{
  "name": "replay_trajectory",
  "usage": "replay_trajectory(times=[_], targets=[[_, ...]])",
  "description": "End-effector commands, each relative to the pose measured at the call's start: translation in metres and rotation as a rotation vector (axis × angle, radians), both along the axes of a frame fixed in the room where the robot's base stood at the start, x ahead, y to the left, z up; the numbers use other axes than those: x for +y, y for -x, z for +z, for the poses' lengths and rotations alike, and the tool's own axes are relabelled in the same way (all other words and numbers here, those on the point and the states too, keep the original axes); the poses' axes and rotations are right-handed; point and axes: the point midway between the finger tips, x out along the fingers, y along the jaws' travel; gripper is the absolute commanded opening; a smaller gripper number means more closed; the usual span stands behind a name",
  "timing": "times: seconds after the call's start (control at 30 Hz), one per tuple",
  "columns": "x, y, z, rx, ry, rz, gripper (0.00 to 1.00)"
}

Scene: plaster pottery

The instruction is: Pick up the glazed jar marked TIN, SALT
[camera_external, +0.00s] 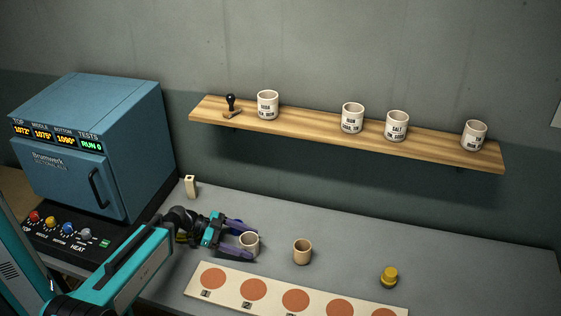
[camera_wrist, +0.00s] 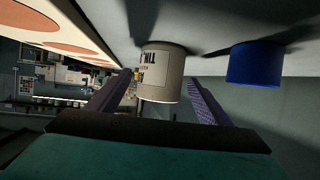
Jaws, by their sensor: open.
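A pale jar (camera_external: 249,245) stands on the grey bench at the fingertips of my gripper (camera_external: 246,238). In the wrist view the same jar (camera_wrist: 163,72) hangs inverted in the picture, with a dark-lettered label reading TIN; the lines below it are too small or cut off to read. My gripper's two purple fingers (camera_wrist: 160,82) are open, one on each side of the jar. I cannot tell whether either finger touches it. The jar is upright on the bench.
A tan cup (camera_external: 302,252) and a yellow object (camera_external: 389,277) stand to the right. A blue cylinder (camera_wrist: 255,65) is beside the jar. A board with orange discs (camera_external: 254,289) lies in front. A wooden shelf (camera_external: 330,128) holds labelled jars. A blue kiln (camera_external: 90,140) stands left.

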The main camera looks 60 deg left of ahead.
Motion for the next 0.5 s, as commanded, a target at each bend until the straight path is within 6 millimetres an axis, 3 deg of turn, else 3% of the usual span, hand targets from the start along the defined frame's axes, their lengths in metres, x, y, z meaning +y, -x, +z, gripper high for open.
replay_trajectory(times=[0.5], targets=[[-0.0015,-0.0017,-0.0083,0.002,0.003,-0.001,0.72]])
